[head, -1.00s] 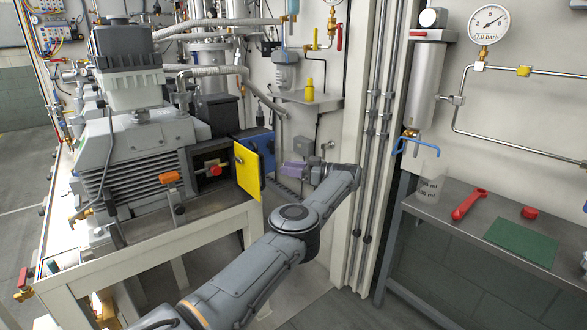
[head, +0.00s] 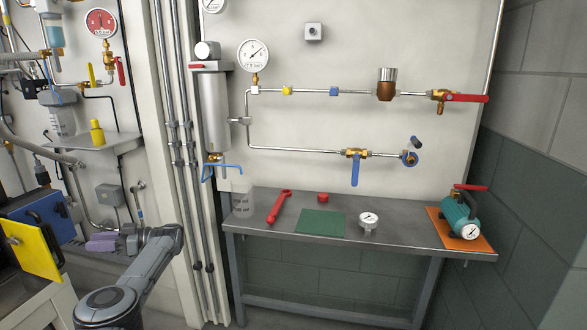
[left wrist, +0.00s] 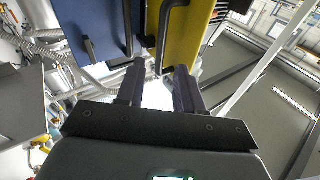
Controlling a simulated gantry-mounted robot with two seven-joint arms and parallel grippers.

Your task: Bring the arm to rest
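My left gripper (head: 103,243) is in the lower left of the head view, right of the yellow panel (head: 33,247) and the blue panel (head: 42,213). In the left wrist view, its two dark fingers (left wrist: 158,76) stand apart, with a bright gap between them. The yellow panel (left wrist: 187,30) and the blue panel (left wrist: 96,28), each with a dark handle, lie ahead of the fingertips. Nothing is visibly held. My right gripper is not in view.
A metal bench (head: 385,232) on the right carries a red wrench (head: 279,206), a green mat (head: 320,222), a loose gauge (head: 368,220) and a teal pump (head: 459,217). Vertical pipes (head: 177,140) stand between my left arm and the bench. A yellow bottle (head: 97,132) stands on a shelf.

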